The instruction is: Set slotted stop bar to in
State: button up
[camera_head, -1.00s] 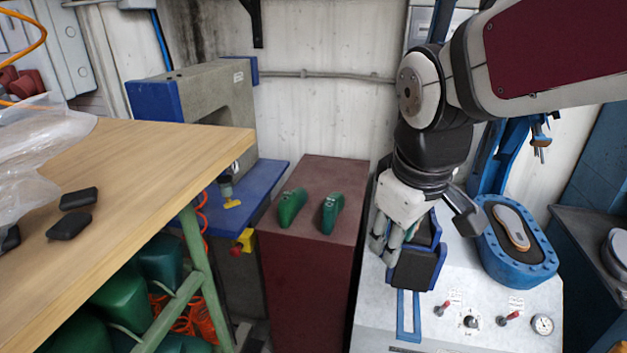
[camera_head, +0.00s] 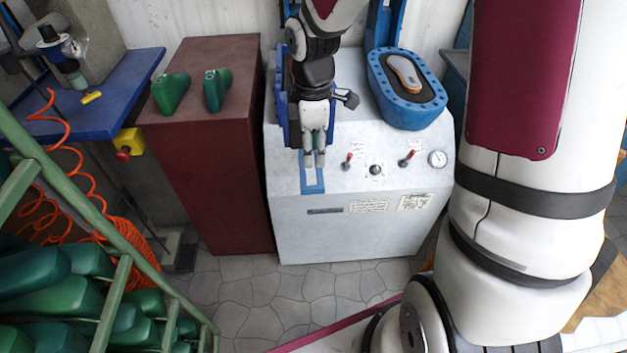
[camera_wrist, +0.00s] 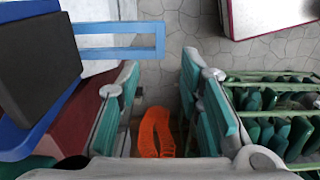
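The slotted stop bar (camera_head: 313,188) is a flat blue bar with a long slot. It juts over the front edge of the pale machine (camera_head: 352,235), in front of a dark pad with blue sides. In the wrist view the bar (camera_wrist: 120,53) shows at upper left, partly hidden by the dark pad (camera_wrist: 40,65). My gripper (camera_head: 314,160) points down over the bar in the head view and hides part of it. In the wrist view my gripper (camera_wrist: 160,78) has its green-padded fingers apart, with nothing between them. The bar appears beyond and left of the fingers; contact cannot be told.
Two red levers (camera_head: 347,158) (camera_head: 406,158) and a gauge (camera_head: 438,159) sit right of the bar. A blue oval holder (camera_head: 412,115) with a sole stands behind them. A brown cabinet (camera_head: 205,150) with two green lasts is left. A green rack (camera_head: 120,290) stands front left.

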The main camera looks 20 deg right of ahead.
aim_at(312, 187)
notch_tip(312, 187, down, 12)
jog(key=shift+r+b, duration=0.2)
jog(key=shift+b, duration=0.85)
grip_shut()
